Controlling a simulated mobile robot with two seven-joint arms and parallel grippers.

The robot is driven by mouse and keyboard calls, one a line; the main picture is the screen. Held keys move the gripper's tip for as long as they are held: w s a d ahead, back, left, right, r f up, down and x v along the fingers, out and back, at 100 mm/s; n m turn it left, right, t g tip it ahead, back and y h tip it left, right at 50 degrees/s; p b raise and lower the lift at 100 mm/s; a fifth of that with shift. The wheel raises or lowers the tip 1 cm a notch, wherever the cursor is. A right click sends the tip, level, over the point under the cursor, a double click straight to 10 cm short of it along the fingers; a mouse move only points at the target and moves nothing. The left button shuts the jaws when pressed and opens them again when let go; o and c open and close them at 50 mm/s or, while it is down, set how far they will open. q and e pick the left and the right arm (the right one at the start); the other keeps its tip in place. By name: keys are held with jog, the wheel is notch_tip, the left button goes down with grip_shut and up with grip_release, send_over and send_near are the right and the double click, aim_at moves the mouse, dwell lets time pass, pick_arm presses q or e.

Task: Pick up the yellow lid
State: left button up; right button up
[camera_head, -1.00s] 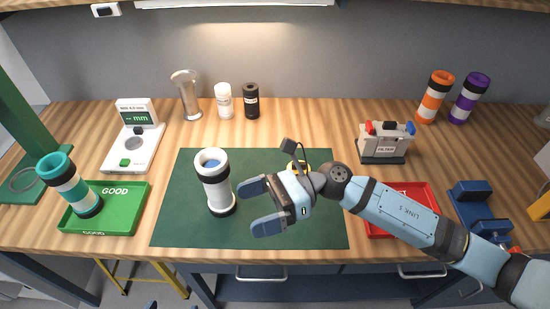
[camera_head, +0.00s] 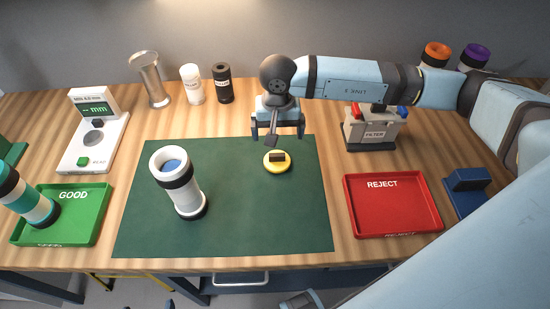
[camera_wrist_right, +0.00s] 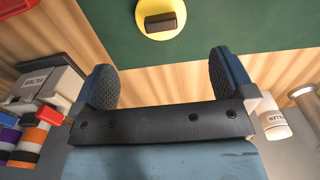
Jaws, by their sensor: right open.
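The yellow lid (camera_head: 269,165), a round disc with a dark block-shaped handle (camera_head: 277,156), lies on the right part of the green mat (camera_head: 240,225). My right gripper (camera_head: 277,131) points down just behind the lid, its fingers apart and empty. In the right wrist view the lid (camera_wrist_right: 180,29) is at the top edge, partly cut off, beyond the gap between the open fingers (camera_wrist_right: 160,78). The gripper does not touch it. My left gripper is not in view.
A white tube with black bands (camera_head: 179,183) stands on the mat, left of the lid. A green GOOD tray (camera_head: 90,215) holds a teal tube. A red REJECT tray (camera_head: 395,205) and a grey FILTER box (camera_head: 372,133) are right. Bottles (camera_head: 223,85) stand behind.

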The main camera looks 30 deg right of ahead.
aim_at(277, 155)
notch_tip(277, 155, down, 5)
jog(key=shift+r, duration=0.2)
jog(key=shift+f+p, duration=0.45)
notch_tip(277, 155, down, 4)
jog(key=shift+s+a+f+p, duration=0.1)
jog(key=shift+f+p, duration=0.05)
jog(key=shift+p, duration=0.3)
jog(key=c, duration=0.9)
